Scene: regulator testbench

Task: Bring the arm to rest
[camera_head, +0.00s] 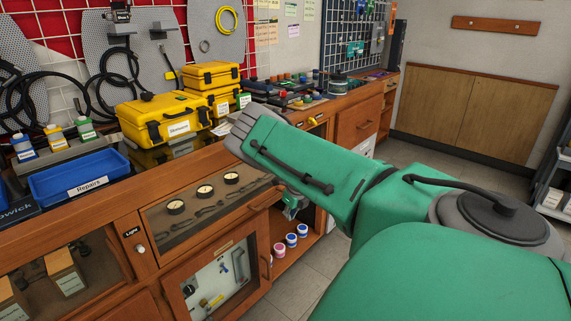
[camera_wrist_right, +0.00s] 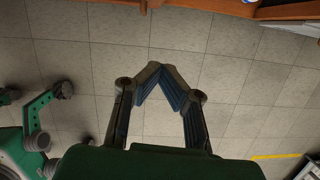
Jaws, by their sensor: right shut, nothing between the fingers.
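My right arm (camera_head: 310,180), green with a grey end, comes in from the lower right of the head view and reaches across in front of the wooden workbench (camera_head: 100,205). A small green and grey part of it shows below the forearm, by the bench front. In the right wrist view my right gripper (camera_wrist_right: 160,70) points out over bare floor tiles. Its two fingers lean together at the tips, shut with nothing between them. My left gripper is in neither view.
Yellow cases (camera_head: 165,118) and a blue tray (camera_head: 80,178) labelled Repairs stand on the bench. An open shelf below holds small jars (camera_head: 291,240). A grey shelf unit (camera_head: 555,185) stands at the far right. The tiled floor (camera_head: 415,155) between is clear.

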